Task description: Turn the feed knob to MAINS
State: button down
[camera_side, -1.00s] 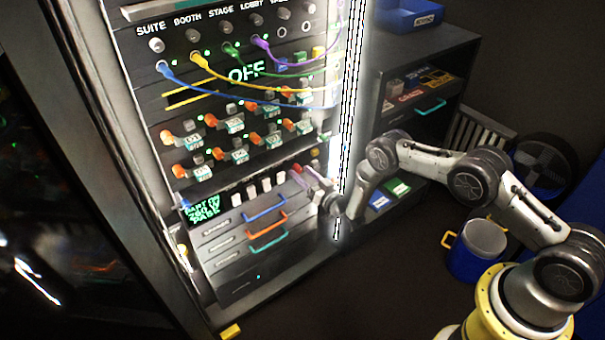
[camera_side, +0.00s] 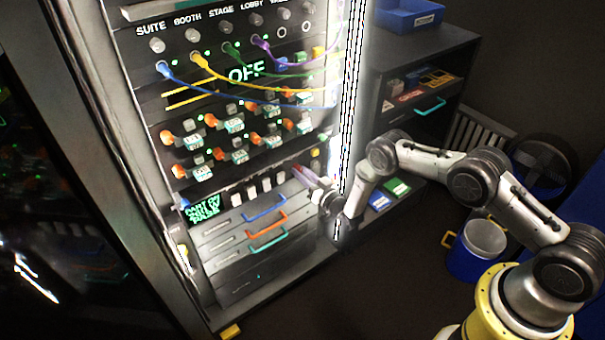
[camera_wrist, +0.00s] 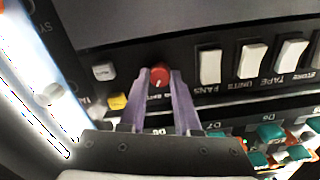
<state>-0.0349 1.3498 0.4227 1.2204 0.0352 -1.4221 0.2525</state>
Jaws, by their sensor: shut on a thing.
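The feed knob (camera_wrist: 158,72) is a small round red knob with a pale pointer line, in the wrist view. It sits on the dark panel between my two purple fingertips. My gripper (camera_wrist: 160,84) is shut on it, one finger on each side. The small lettering around the knob is partly hidden by the fingers, and I cannot read MAINS there. In the side view my gripper (camera_side: 306,177) reaches the right end of the lower switch row. The knob itself is hard to make out there.
White rocker switches (camera_wrist: 252,60) stand right of the knob. A yellow button (camera_wrist: 118,102) and a white button (camera_wrist: 104,72) lie close on the left. Patch cables (camera_side: 245,95) hang across the upper rack. Drawers with coloured handles (camera_side: 264,207) are below.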

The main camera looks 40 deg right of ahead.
jog(key=n, duration=0.5)
jog(key=shift+n, duration=0.4)
jog(key=n, duration=0.6)
dwell(0.4)
jog(key=c, duration=0.6)
grip_release()
jog(key=s, duration=1.4)
